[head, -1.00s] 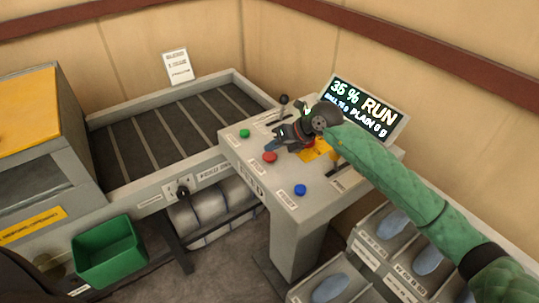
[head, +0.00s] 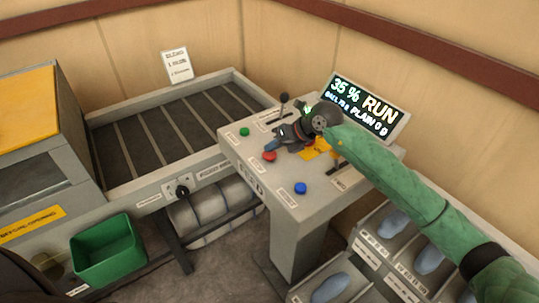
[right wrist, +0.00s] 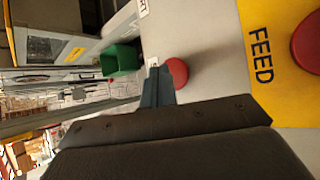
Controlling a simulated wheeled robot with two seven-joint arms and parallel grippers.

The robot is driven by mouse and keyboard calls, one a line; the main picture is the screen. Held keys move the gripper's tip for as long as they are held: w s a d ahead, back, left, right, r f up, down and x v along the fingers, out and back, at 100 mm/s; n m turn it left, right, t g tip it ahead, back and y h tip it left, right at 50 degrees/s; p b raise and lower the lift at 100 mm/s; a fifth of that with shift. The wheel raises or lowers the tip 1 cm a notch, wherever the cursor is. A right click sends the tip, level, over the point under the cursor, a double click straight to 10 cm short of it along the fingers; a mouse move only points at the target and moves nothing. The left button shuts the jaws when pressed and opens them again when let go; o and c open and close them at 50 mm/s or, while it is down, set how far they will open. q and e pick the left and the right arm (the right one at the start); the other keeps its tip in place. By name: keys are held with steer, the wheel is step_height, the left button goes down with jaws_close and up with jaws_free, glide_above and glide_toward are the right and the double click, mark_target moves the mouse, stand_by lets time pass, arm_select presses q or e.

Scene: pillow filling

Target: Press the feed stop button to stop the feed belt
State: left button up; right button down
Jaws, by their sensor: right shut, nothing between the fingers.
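A small red button (head: 269,156) stands on the grey control console (head: 240,160), below a green button (head: 244,132). My right gripper (head: 271,145) is shut and empty, its fingertips just above and behind that red button in the head view. In the right wrist view the shut fingertips (right wrist: 157,85) are beside the red button (right wrist: 179,73), partly overlapping its edge; whether they touch cannot be told. Another, larger red button (right wrist: 308,43) sits on a yellow plate (right wrist: 275,50) marked FEED. The display (head: 365,106) reads "35 % RUN". My left gripper is not in view.
A blue button (head: 300,188) is at the console's front and a black-knobbed lever (head: 284,98) at its back. The slatted belt (head: 165,135) lies to the left. A green bin (head: 108,250) hangs at lower left. Trays with blue-grey items (head: 392,222) stand at lower right.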

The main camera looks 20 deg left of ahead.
mark_target(273, 155)
steer(key=shift+f+b, duration=0.5)
steer(key=shift+f, duration=0.1)
stand_by(0.9)
steer(key=shift+r, duration=1)
steer(key=shift+r+p, duration=0.65)
steer(key=shift+r, duration=1.85)
steer(key=shift+f, duration=0.1)
